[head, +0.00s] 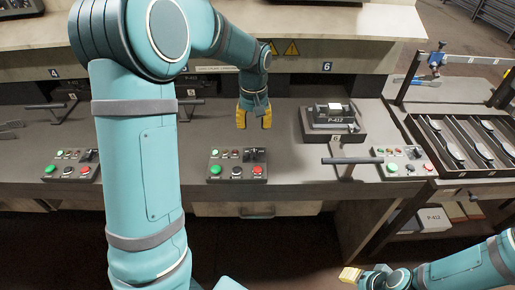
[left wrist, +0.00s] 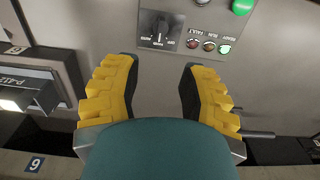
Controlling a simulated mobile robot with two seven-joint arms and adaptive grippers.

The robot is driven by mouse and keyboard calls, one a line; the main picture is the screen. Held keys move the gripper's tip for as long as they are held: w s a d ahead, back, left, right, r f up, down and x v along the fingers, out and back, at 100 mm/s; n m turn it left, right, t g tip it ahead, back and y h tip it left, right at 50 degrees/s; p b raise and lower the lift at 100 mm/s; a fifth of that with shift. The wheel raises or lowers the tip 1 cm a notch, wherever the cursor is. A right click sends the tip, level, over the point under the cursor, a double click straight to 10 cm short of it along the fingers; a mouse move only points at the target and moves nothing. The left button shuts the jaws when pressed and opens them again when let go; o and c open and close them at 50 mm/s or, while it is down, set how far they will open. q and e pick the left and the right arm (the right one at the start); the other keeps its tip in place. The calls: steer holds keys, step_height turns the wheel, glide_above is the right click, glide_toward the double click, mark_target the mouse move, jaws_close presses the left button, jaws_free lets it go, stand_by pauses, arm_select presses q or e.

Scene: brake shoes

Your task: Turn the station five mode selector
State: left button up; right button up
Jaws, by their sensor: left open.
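The station five control panel (head: 237,166) sits at the front of the bench, with a green, a dark and a red button. Its mode selector (head: 256,155) is a dark rotary knob at the panel's upper right. In the left wrist view the selector (left wrist: 161,30) shows upside down on a dark labelled plate, beyond the fingertips. My left gripper (head: 254,118) hangs above and behind the panel, open and empty, its yellow fingers apart in the left wrist view (left wrist: 158,70). My right gripper (head: 350,276) is low at the bottom right, partly seen; its opening is unclear.
The station six fixture marked P-412 (head: 334,122) stands right of my left gripper, with a bar handle (head: 352,161) in front. Another panel (head: 405,163) lies farther right, beside a tray of curved parts (head: 440,168). A further panel (head: 72,165) is at left.

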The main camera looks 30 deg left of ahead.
mark_target(254, 153)
arm_select(q)
step_height(254, 153, down, 12)
steer(key=shift+s+f+b, duration=0.1)
steer(key=shift+f+b, duration=0.1)
steer(key=shift+b, duration=0.8)
jaws_close()
